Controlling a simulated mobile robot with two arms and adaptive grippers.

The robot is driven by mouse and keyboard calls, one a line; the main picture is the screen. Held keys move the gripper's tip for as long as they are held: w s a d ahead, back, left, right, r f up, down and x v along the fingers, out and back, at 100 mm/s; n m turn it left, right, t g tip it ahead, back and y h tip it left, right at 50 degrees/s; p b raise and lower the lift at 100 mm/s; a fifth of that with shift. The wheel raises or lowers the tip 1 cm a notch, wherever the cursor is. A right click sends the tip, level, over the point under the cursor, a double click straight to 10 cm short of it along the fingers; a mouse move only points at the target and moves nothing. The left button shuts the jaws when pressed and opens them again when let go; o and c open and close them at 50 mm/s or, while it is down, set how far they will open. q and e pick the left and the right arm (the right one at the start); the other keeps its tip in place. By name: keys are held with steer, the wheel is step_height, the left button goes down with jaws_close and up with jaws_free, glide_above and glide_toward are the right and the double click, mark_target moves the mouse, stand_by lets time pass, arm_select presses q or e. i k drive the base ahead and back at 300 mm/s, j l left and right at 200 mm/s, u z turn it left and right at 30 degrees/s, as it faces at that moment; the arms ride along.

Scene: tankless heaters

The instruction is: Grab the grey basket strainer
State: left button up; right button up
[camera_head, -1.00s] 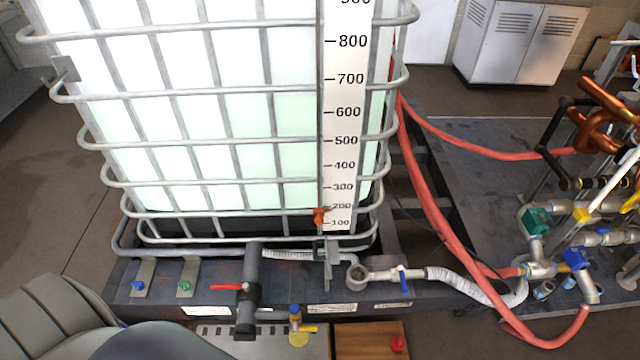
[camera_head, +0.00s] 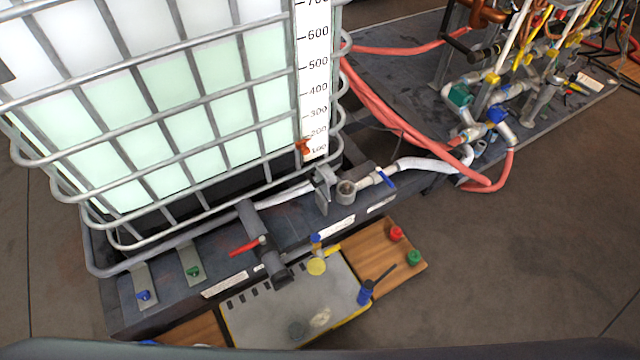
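A small dark grey round piece (camera_head: 297,328) lies on the grey tray (camera_head: 262,320) near the bottom of the head view; it may be the grey basket strainer, but its details are too small to tell. A pale oval piece (camera_head: 320,317) lies beside it on the tray. A grey open-topped cup-shaped fitting (camera_head: 345,190) sits in the pipe line at the foot of the tank, beside a blue-handled valve (camera_head: 387,180). Neither of my grippers is in view.
The caged tank (camera_head: 180,110) fills the upper left. A wooden board (camera_head: 390,262) under the tray bears red (camera_head: 397,233) and green (camera_head: 414,257) caps and a blue tool (camera_head: 366,292). Red hoses (camera_head: 400,125) run right to the pipework. Floor is clear at lower right.

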mark_target(345, 189)
steer(key=u, duration=0.7)
steer(key=k+l+u, duration=0.15)
steer(key=l+u, duration=0.15)
steer(key=k+l+u, duration=0.3)
steer(key=l, duration=0.15)
steer(key=k+l+u, duration=0.1)
steer(key=l+u, duration=0.2)
